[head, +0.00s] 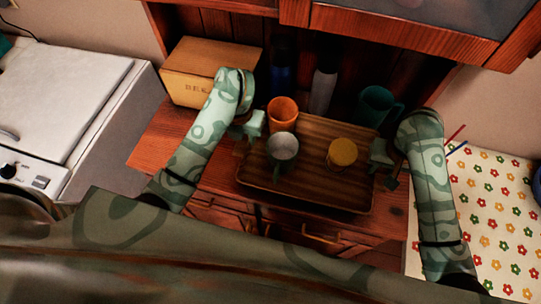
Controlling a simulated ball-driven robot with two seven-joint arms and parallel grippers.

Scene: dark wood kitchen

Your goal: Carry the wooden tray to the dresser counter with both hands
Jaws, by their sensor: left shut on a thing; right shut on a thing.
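The brown wooden tray (306,184) is at the dresser counter (160,148), in the middle of the head view. It carries an orange cup (282,113), a grey mug (282,148) and a yellow-lidded jar (343,152). My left gripper (243,141) is shut on the tray's left side. My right gripper (385,172) is shut on the tray's right side. The tray looks about level. I cannot tell whether its underside touches the counter or hangs just above it.
A wooden bread box (205,70) stands at the counter's back left. Dark bottles, a grey bottle (322,90) and a teal mug (377,104) stand behind the tray. An upper cabinet (400,35) overhangs. A white appliance (65,95) is left, a flowered cloth (490,215) right.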

